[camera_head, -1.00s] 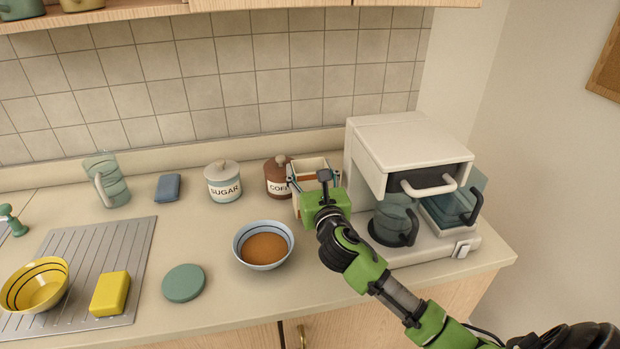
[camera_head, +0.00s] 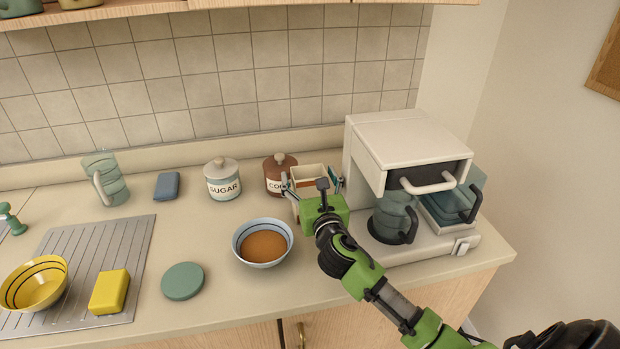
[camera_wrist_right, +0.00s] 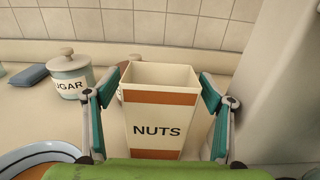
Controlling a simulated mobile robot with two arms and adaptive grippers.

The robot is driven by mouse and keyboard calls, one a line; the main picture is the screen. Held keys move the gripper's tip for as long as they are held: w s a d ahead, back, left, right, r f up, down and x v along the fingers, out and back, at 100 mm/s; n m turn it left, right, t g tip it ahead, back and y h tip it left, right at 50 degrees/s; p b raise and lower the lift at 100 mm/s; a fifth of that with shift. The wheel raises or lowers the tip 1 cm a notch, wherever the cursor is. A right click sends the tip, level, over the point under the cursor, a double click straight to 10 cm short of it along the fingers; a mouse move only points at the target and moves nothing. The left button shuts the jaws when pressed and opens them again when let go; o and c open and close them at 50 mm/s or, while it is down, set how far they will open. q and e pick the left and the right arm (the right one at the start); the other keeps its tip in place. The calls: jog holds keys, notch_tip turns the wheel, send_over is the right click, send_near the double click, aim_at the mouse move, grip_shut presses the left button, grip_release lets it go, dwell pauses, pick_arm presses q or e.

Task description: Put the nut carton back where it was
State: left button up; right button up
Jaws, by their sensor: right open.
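The nut carton (camera_wrist_right: 160,110) is an open-topped cream box with orange bands and the word NUTS. It stands upright on the counter in the right wrist view. In the head view the carton (camera_head: 310,172) is beside the brown coffee canister, left of the coffee machine, and partly hidden by my gripper. My right gripper (camera_head: 314,182) is open, with one finger on each side of the carton. In the wrist view gaps show between the right gripper's fingers (camera_wrist_right: 160,105) and the carton's walls. My left gripper is not in view.
The coffee machine (camera_head: 412,145) stands close on the right. The coffee canister (camera_head: 279,172) and sugar canister (camera_head: 222,182) are to the left. A striped bowl with brown contents (camera_head: 263,243) sits in front. A green round lid (camera_head: 183,281) lies farther left, with bare counter around it.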

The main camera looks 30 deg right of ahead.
jog(key=shift+r, duration=0.3)
jog(key=b+v, duration=0.1)
jog(key=v, duration=1.1)
